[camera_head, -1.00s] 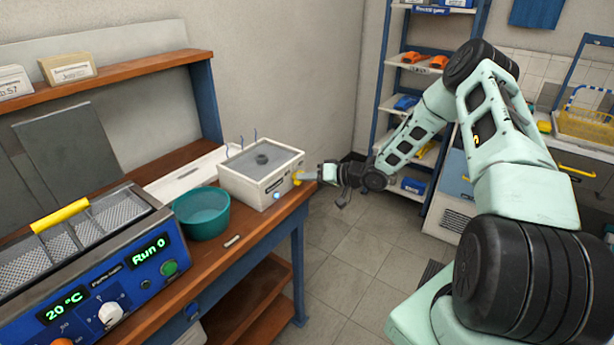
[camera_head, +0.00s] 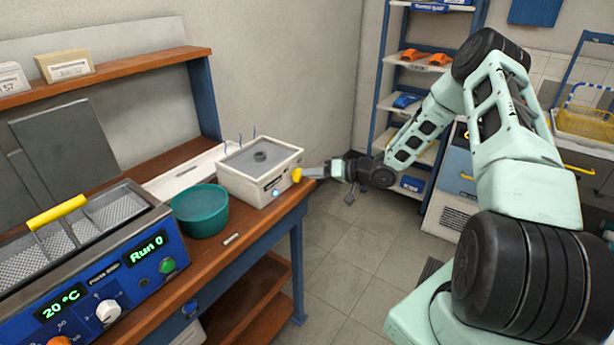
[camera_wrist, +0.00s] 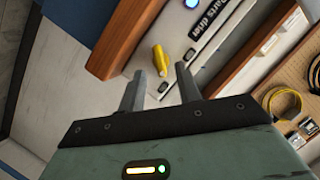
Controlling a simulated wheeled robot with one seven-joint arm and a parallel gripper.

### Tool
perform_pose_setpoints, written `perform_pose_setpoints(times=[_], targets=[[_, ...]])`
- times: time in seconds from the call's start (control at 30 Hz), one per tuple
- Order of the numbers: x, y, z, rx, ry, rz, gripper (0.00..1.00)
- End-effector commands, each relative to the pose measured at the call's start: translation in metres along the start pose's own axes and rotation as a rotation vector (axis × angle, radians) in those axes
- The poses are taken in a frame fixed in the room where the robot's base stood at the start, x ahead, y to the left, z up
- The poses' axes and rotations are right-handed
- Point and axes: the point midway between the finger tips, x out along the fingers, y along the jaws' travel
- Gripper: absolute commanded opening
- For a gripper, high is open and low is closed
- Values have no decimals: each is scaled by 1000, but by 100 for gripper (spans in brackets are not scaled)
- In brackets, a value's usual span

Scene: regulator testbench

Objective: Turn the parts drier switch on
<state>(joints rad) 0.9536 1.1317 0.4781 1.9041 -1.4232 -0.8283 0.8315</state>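The parts drier (camera_head: 243,185) is a pale box with a grey top on the far end of the wooden bench. Its yellow switch (camera_head: 297,174) is on the front near the right corner. In the wrist view the switch (camera_wrist: 161,60) is a tilted yellow lever, just beyond and between my fingertips, beside the "Parts drier" label (camera_wrist: 212,22). A round blue light (camera_head: 275,193) shows on the drier's front. My gripper (camera_wrist: 160,74) is open and empty, its fingers apart and pointing at the panel. I cannot tell whether a finger touches the switch.
A teal bowl (camera_head: 201,210) stands left of the drier. A blue heated bath (camera_head: 95,285) showing 20 °C and "Run 0" is at the near left. A blue-framed shelf rack (camera_head: 384,85) stands behind my arm. The floor right of the bench is clear.

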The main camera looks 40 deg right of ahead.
Motion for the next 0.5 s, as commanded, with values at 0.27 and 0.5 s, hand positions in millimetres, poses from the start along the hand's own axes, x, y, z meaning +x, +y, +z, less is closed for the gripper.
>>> perform_pose_setpoints(times=[0.27,0.5], targets=[[-66,2,1,-1,1,4,34],[-117,1,1,-1,1,3,34]])
